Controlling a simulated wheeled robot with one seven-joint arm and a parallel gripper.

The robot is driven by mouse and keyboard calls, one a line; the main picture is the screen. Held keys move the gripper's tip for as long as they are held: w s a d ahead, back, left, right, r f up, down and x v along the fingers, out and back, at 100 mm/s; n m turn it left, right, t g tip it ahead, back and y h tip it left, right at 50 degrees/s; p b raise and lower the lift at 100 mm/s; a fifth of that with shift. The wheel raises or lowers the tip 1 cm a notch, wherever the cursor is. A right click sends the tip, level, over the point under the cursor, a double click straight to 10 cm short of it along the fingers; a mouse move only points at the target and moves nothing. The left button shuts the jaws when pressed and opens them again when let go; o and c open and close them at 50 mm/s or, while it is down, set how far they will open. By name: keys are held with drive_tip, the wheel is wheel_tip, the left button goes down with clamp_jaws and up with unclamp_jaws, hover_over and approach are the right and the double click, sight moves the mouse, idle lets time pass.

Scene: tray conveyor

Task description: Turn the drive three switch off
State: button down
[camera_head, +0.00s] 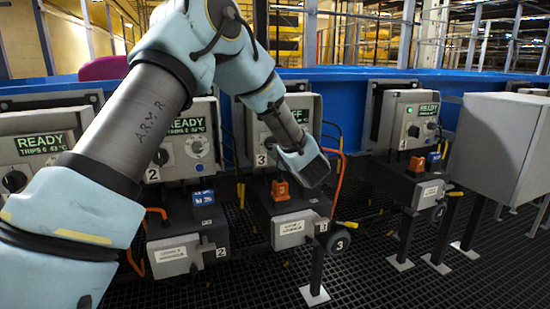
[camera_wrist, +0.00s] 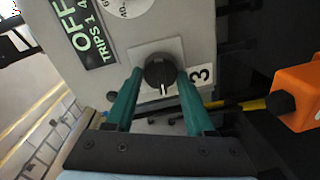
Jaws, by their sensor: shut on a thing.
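The drive three panel (camera_head: 249,125) is a grey box with a 3 plate, partly hidden behind my arm in the head view. In the wrist view its green-on-dark display (camera_wrist: 84,36) reads OFF, with a TRIPS line under it. Its switch is a round black knob (camera_wrist: 158,68) with a white pointer mark, on a light square plate beside the 3 label (camera_wrist: 201,75). My gripper (camera_wrist: 160,78) has its two teal fingers on either side of the knob, shut on it. In the head view my wrist covers the knob and the fingers.
Drive two's panel (camera_head: 205,118) and another at far left (camera_head: 38,126) read READY. Drive four's panel (camera_head: 385,117) at right also reads READY, with a green light. An orange block (camera_head: 280,190) sits below drive three. A grey cabinet (camera_head: 487,135) stands at the right.

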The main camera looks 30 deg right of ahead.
drive_tip(key=shift+a+f+n+b, duration=0.1)
drive_tip(key=shift+n+b, duration=0.5)
drive_tip(key=shift+b, duration=0.05)
drive_tip(key=shift+c, duration=1.3)
unclamp_jaws()
drive_tip(key=s+a, duration=0.1)
drive_tip(key=s, duration=0.9)
drive_tip(key=shift+s+a+r+b, duration=0.15)
drive_tip(key=shift+s+r+b, duration=0.2)
drive_tip(key=shift+r, duration=0.1)
